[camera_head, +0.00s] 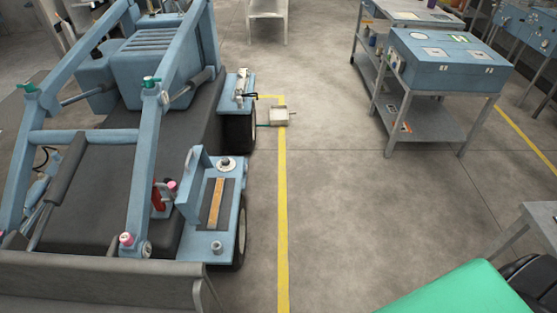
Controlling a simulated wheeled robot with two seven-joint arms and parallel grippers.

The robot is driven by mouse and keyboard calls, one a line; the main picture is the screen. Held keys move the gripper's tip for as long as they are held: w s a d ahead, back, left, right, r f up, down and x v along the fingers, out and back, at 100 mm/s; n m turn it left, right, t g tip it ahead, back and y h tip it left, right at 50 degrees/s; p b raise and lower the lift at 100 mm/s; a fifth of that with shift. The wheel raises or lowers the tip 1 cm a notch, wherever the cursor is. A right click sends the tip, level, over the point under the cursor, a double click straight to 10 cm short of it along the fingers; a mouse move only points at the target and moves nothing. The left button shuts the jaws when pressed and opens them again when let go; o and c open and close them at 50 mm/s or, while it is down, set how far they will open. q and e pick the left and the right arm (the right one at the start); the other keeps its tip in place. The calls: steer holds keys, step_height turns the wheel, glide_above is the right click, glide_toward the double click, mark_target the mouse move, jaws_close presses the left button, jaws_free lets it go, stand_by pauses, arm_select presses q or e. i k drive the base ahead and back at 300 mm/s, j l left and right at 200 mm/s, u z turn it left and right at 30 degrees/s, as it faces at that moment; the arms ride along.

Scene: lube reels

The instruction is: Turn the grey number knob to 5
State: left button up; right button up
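No knob with readable numbers can be made out. A round pale dial with a dark centre (226,163) sits on the blue side step of the loader-like machine at the left. A small grey cylindrical knob (216,247) stands lower on the same step. Both are too small to show any number or setting, and I cannot tell whether either is the grey number knob. Neither of my grippers is in view.
The blue machine (150,60) fills the left. A blue box (450,65) with pale plates tops a grey cart at the upper right. A green surface (455,292) is at the lower right. Grey floor with a yellow line (282,210) is open between them.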

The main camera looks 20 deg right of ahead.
mark_target(225, 161)
steer(key=z, duration=0.25)
steer(key=i+l+u, duration=0.1)
steer(key=u, duration=0.3)
steer(key=i+l+u, duration=0.1)
steer(key=u, duration=0.25)
steer(key=l+u, duration=0.1)
steer(key=u, duration=0.3)
steer(key=i+l+u, duration=0.1)
steer(key=u, duration=0.3)
steer(key=l+u, duration=0.25)
steer(key=l, duration=0.4)
steer(key=l+u, duration=0.2)
steer(key=l, duration=0.5)
steer(key=l+u, duration=0.25)
steer(key=l, duration=0.4)
steer(key=k+l+u, duration=0.1)
steer(key=l+u, duration=0.15)
steer(key=l, duration=0.45)
